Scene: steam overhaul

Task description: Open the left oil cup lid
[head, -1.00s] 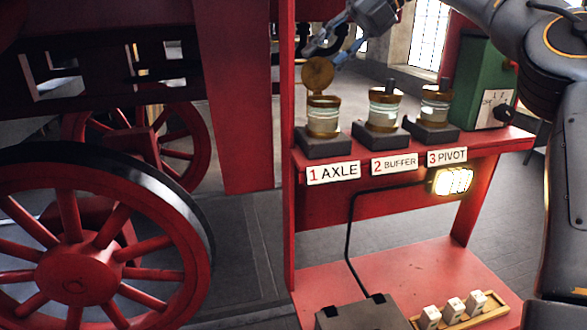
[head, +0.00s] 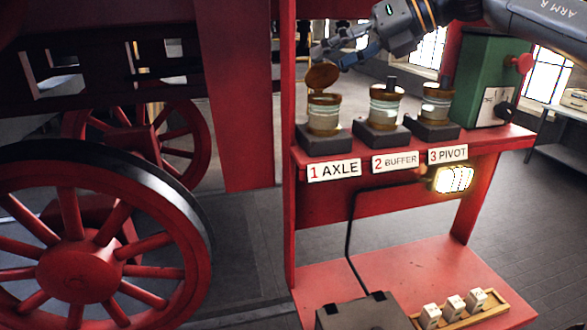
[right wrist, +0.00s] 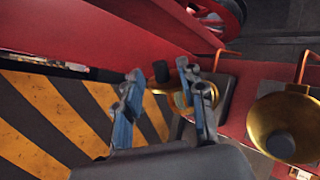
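The left oil cup (head: 323,115), above the "1 AXLE" label, is a glass cup with brass rims on a dark block. Its round brass lid (head: 322,76) stands raised and tilted above the cup's rim. My right gripper (head: 338,56) is just above and to the right of this lid, with its fingers apart. In the right wrist view, my right gripper's blue-grey fingers (right wrist: 162,88) are spread, and brass (right wrist: 180,101) shows partly hidden behind them. I cannot tell whether a finger touches the lid. My left gripper is not in view.
The buffer cup (head: 386,106) and pivot cup (head: 437,103) stand to the right on the red shelf (head: 485,146), lids down. A green box (head: 484,82) stands at the shelf's right end. A red locomotive wheel (head: 75,270) is at left.

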